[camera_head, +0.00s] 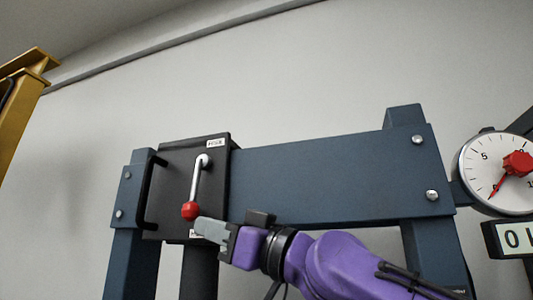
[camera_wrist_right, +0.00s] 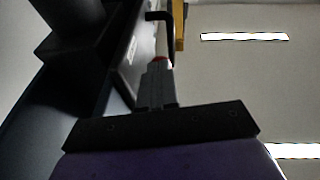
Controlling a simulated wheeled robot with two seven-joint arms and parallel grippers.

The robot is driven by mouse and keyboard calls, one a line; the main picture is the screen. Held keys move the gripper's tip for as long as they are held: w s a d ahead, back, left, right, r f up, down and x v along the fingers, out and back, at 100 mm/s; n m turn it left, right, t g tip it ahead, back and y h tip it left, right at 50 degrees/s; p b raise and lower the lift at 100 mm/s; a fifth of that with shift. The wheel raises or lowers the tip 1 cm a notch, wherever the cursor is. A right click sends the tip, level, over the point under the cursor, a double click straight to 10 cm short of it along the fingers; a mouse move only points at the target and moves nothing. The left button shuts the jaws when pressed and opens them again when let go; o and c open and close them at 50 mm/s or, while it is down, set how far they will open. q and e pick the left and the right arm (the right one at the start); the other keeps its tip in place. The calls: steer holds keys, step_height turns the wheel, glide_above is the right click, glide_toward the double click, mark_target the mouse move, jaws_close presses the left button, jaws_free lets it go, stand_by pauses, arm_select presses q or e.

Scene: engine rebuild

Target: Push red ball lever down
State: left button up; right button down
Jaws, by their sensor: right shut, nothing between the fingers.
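The red ball (camera_head: 190,210) is at the lower end of a silver lever (camera_head: 197,180) on a black panel (camera_head: 172,185). The lever hangs downward from its pivot, leaning slightly left. My right gripper (camera_head: 197,226) is shut and empty, with its grey fingertips just below and right of the ball. I cannot tell whether they touch it. In the right wrist view my shut fingers (camera_wrist_right: 158,75) point at the ball, and only a sliver of red (camera_wrist_right: 160,59) shows past their tips. My left gripper is in neither view.
A blue press frame (camera_head: 320,180) carries the panel, which has a black handle (camera_head: 153,192) at its left. A white dial gauge (camera_head: 498,172) with a red knob and a digital display (camera_head: 512,238) stand at right. A yellow post (camera_head: 20,105) is at far left.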

steer(key=b+v, duration=0.5)
steer(key=v, duration=0.5)
steer(key=shift+d, duration=0.25)
steer(key=shift+f, duration=0.1)
